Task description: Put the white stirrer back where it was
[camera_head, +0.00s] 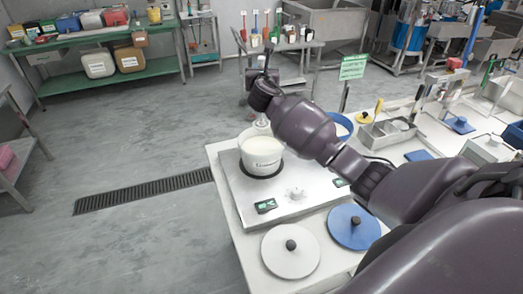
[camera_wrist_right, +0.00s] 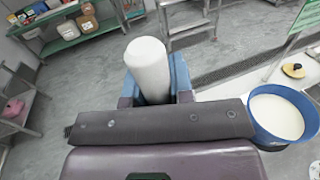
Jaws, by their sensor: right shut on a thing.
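The white stirrer (camera_wrist_right: 149,68) shows as a thick white rod in the right wrist view. My right gripper (camera_wrist_right: 156,92) is shut on it, with a blue finger on each side. In the head view, my right gripper (camera_head: 262,112) is above the white pot (camera_head: 263,156), and a small pale part of the stirrer (camera_head: 262,120) shows at the pot's back rim. The pot holds white contents and stands on a metal hot plate (camera_head: 230,178). The stirrer's lower end is hidden. My left gripper is not in view.
A blue bowl (camera_wrist_right: 284,117) with white contents stands right of the pot. A white lid (camera_head: 290,262) and a blue lid (camera_head: 365,232) lie at the table's front. A green sign (camera_head: 353,67) stands behind. A trolley (camera_head: 290,48) holds several coloured tools.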

